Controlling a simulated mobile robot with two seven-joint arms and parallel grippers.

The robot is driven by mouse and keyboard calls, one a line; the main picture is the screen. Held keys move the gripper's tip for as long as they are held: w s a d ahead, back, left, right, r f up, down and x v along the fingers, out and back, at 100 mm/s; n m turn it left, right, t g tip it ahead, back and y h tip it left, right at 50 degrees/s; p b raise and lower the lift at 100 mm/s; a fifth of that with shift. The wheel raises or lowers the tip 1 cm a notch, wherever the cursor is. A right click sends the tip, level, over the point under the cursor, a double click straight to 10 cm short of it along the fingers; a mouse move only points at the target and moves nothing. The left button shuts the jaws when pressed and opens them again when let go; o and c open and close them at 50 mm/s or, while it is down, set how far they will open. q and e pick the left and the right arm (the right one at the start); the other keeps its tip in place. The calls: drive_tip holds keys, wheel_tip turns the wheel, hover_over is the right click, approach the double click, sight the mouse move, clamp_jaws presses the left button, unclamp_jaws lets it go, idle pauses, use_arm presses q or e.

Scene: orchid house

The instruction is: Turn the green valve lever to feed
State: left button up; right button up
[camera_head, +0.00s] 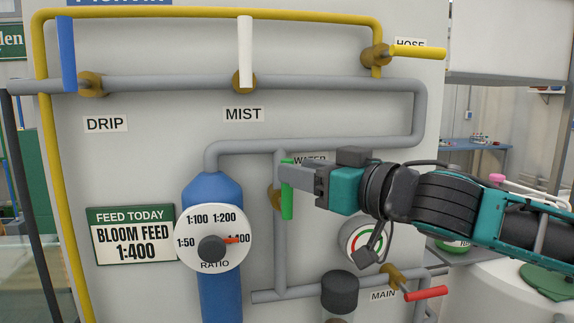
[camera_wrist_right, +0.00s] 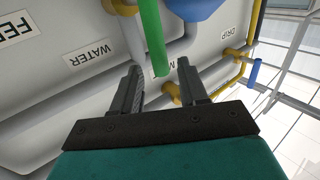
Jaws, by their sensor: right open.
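The green valve lever (camera_head: 287,208) stands upright at a brass valve on the grey vertical pipe, beside the blue tank. My right gripper (camera_head: 286,177) covers its middle part. In the right wrist view the green lever (camera_wrist_right: 150,35) reaches down between the open fingers of my right gripper (camera_wrist_right: 158,66), with a gap on each side. A WATER label (camera_head: 310,160) sits partly hidden behind my gripper; it also shows in the wrist view (camera_wrist_right: 90,62). A cut-off label beginning FE (camera_wrist_right: 16,27) shows at the wrist view's left edge. My left gripper is out of view.
The blue tank (camera_head: 219,292) carries a ratio dial (camera_head: 211,269). A red lever (camera_head: 426,293) marked MAIN and a gauge (camera_head: 362,240) are below my right arm. Blue (camera_head: 67,53), white (camera_head: 245,52) and yellow (camera_head: 418,52) levers are above. Grey pipes (camera_head: 330,146) run along the panel.

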sight(287, 206)
drive_tip(key=shift+x, duration=2)
clamp_jaws()
